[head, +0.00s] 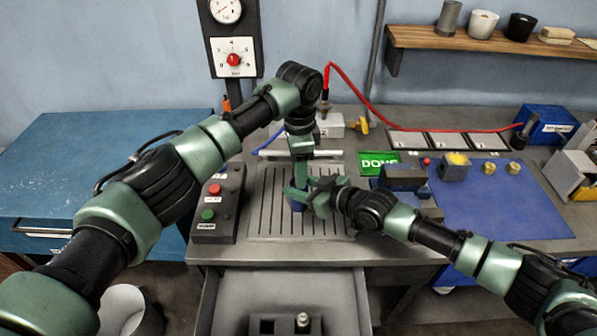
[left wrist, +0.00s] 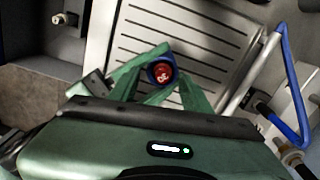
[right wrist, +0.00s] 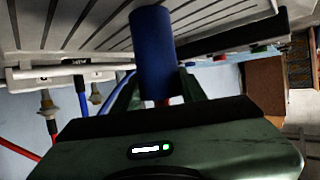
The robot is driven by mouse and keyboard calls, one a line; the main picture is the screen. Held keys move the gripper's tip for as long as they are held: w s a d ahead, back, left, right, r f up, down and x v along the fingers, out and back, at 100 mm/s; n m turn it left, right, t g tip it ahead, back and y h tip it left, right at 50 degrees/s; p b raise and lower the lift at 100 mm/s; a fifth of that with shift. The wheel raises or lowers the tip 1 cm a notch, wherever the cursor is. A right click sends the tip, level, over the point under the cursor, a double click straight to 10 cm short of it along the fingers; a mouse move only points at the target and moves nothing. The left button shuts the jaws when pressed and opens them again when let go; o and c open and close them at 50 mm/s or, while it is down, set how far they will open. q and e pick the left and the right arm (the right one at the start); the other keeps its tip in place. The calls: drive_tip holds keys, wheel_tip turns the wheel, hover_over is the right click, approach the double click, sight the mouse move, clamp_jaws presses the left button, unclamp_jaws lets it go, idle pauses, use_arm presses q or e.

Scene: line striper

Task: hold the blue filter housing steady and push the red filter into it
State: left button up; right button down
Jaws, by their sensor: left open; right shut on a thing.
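The blue filter housing (right wrist: 152,55) is an upright cylinder on the slotted plate; its lower part shows in the head view (head: 298,206). The red filter (left wrist: 163,73), with white lettering on top, sits inside the housing's blue rim in the left wrist view. A bit of red (right wrist: 163,103) shows at the housing's top end in the right wrist view. My right gripper (head: 314,195) is shut on the housing from the right side. My left gripper (head: 299,184) is open and points down from above, its fingers around the filter's top. How deep the filter sits is unclear.
A black control box (head: 218,203) with red and green buttons stands left of the slotted plate (head: 262,225). A blue mat (head: 490,205) with small parts lies at right. A green DONE sign (head: 378,163) is behind. An open drawer (head: 240,290) is in front.

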use_arm(q)
drive_tip(key=shift+w+r, duration=0.15)
drive_tip(key=shift+r, duration=2.45)
use_arm(e)
drive_tip(key=c, duration=0.7)
unclamp_jaws()
drive_tip(key=shift+s, duration=0.1)
